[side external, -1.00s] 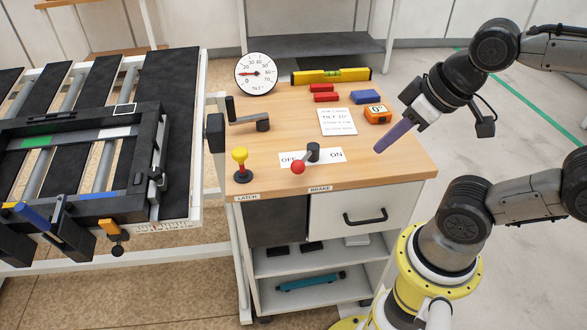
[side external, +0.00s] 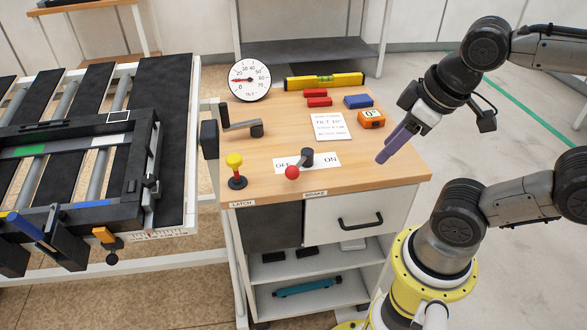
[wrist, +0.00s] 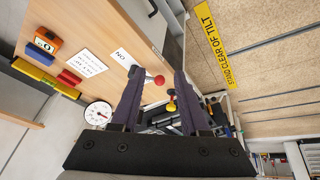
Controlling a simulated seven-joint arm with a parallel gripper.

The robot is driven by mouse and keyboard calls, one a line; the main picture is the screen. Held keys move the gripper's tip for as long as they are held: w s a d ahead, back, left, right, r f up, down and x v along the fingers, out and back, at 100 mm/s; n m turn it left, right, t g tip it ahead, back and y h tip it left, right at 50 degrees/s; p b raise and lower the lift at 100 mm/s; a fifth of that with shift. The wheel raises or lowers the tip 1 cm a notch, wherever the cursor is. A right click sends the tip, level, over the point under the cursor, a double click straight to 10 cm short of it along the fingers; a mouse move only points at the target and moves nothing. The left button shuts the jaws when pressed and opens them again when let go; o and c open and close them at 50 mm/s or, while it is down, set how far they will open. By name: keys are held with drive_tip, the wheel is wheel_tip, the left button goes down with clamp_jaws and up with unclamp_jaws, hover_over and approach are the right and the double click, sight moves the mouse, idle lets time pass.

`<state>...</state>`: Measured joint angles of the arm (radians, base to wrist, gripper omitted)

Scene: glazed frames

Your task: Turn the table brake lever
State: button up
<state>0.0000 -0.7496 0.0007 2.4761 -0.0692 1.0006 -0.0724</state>
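The brake lever is a dark pivot (side external: 307,157) with a short arm ending in a red ball knob (side external: 291,172). It stands on a white OFF/ON label (side external: 332,159) on the wooden bench top, with the knob toward the front left, near OFF. My gripper (side external: 384,157) is open and empty, with purple fingers pointing down, above the bench's right side and apart from the lever. In the wrist view the fingers of my gripper (wrist: 158,72) are spread, and the red knob (wrist: 158,80) appears between them, farther off.
A yellow latch knob (side external: 234,162) and a black crank (side external: 240,122) stand left of the lever. A tilt dial (side external: 249,80), yellow level (side external: 324,81), red blocks, a blue block (side external: 358,101) and an orange gauge (side external: 371,120) lie behind. The slatted tilt table (side external: 100,150) is at left.

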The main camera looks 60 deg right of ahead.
drive_tip(key=o, duration=0.4)
drive_tip(key=d+n+g, duration=0.1)
drive_tip(key=d+g+h, duration=0.1)
drive_tip(key=shift+w+d+r+n+h, duration=0.1)
drive_tip(key=shift+d+r+n+h, duration=0.2)
drive_tip(key=shift+d+r+n, duration=0.1)
drive_tip(key=shift+c, duration=0.2)
drive_tip(key=w+f+n+g+h, duration=0.2)
drive_tip(key=w+n+g+h, duration=0.4)
drive_tip(key=w+n+h, duration=0.5)
drive_tip(key=w+a+f+n+t+h, duration=0.3)
drive_tip(key=w+a+f, duration=0.3)
drive_tip(key=w+a, duration=0.15)
drive_tip(key=n+t+h, duration=0.1)
drive_tip(key=n+t, duration=0.3)
drive_tip(key=n, duration=0.2)
approach(298, 164)
drive_tip(key=shift+m, duration=0.3)
drive_tip(key=x, duration=1)
clamp_jaws()
